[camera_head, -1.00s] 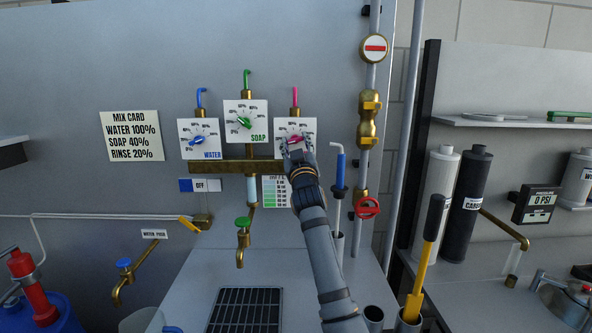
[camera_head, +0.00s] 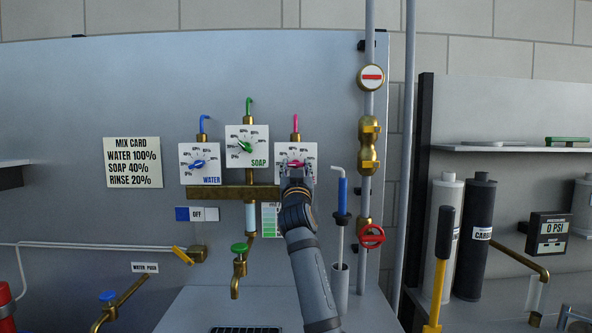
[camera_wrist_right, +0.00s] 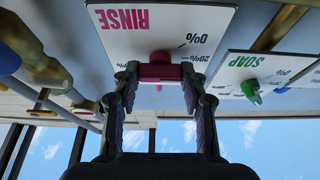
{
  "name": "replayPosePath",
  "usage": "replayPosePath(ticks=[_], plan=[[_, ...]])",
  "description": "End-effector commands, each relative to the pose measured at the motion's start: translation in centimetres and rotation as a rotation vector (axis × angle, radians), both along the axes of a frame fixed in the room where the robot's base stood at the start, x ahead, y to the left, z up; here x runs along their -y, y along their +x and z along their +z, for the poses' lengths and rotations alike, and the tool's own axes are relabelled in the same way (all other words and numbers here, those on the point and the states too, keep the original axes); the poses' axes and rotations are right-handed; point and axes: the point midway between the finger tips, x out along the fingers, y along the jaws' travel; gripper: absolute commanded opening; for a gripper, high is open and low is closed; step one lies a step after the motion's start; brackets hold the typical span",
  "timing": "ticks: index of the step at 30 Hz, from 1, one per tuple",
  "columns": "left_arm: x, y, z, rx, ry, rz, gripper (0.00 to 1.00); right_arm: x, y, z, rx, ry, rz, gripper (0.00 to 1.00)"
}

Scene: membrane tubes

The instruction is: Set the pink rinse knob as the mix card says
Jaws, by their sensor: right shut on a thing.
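The pink rinse knob (camera_head: 295,164) sits on the white dial plate (camera_head: 309,151) at the right of three dials. My right gripper (camera_head: 296,171) reaches it from below and is shut on it, hiding part of the knob. The right wrist view shows the plate marked RINSE upside down, with the pink knob (camera_wrist_right: 160,71) between the two fingers of the gripper (camera_wrist_right: 160,78). Marks 0% and 20% show there; I cannot tell the exact setting. The mix card (camera_head: 132,162) reads water 100%, soap 40%, rinse 20%. My left gripper is not in view.
The soap dial with its green knob (camera_head: 245,146) and the water dial with its blue knob (camera_head: 197,164) stand to the left. A blue-handled tool (camera_head: 342,194) in a holder and a pipe with a red valve wheel (camera_head: 370,236) stand close on the right.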

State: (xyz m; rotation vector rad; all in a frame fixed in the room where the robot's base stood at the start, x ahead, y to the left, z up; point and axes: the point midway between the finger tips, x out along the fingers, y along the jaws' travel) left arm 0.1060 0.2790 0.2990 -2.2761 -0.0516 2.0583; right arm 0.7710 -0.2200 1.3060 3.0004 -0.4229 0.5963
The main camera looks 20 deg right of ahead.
Motion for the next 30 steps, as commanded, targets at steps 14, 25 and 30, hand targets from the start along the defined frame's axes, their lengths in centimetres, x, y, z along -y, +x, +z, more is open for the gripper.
replayPosePath(ticks=[14,25,30], plan=[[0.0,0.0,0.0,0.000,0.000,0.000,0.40,0.0,0.0,0.0,0.000,-0.001,0.000,0.66],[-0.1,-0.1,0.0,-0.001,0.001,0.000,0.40,-1.2,-3.7,-1.8,-0.001,0.001,0.003,0.66],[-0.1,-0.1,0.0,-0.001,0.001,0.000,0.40,-1.8,-6.0,-2.7,0.000,0.002,0.003,0.66]])
